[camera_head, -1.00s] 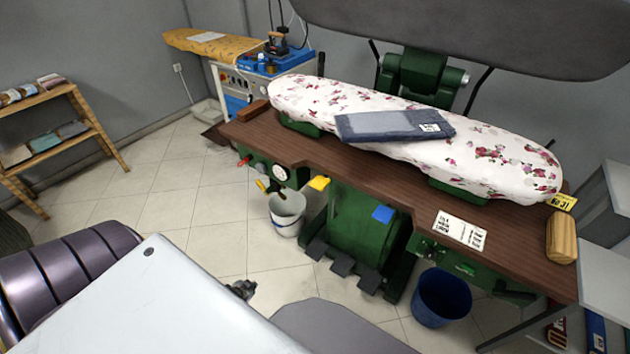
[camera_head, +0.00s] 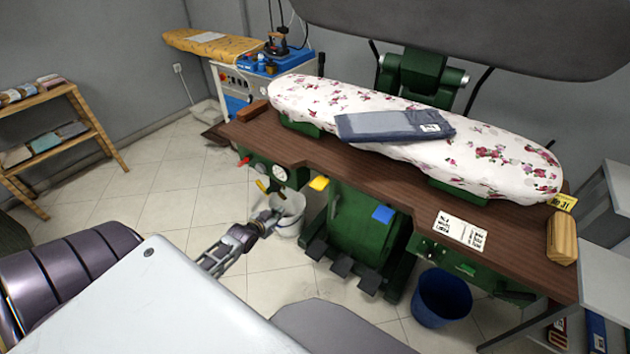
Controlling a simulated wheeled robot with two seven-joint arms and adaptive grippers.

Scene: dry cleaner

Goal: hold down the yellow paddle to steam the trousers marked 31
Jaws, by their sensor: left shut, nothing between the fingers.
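The yellow paddle (camera_head: 319,183) sticks out from the front edge of the press table, left of a blue paddle (camera_head: 383,214). The folded blue trousers (camera_head: 380,126) lie flat on the flower-patterned press buck (camera_head: 300,97). A white tag (camera_head: 430,128) is on them; its number is too small to read. The dark press head (camera_head: 480,35) is raised above the buck. My left gripper (camera_head: 272,217) is shut and empty, below and left of the yellow paddle and apart from it. It overlaps the white bucket in the picture. My right gripper is not in view.
The white bucket (camera_head: 289,226) stands on the floor under the gauge and yellow-handled valve. A dark blue bin (camera_head: 441,298) stands under the table's right part. A wooden block (camera_head: 562,238) and printed card (camera_head: 460,230) lie on the brown tabletop (camera_head: 350,165).

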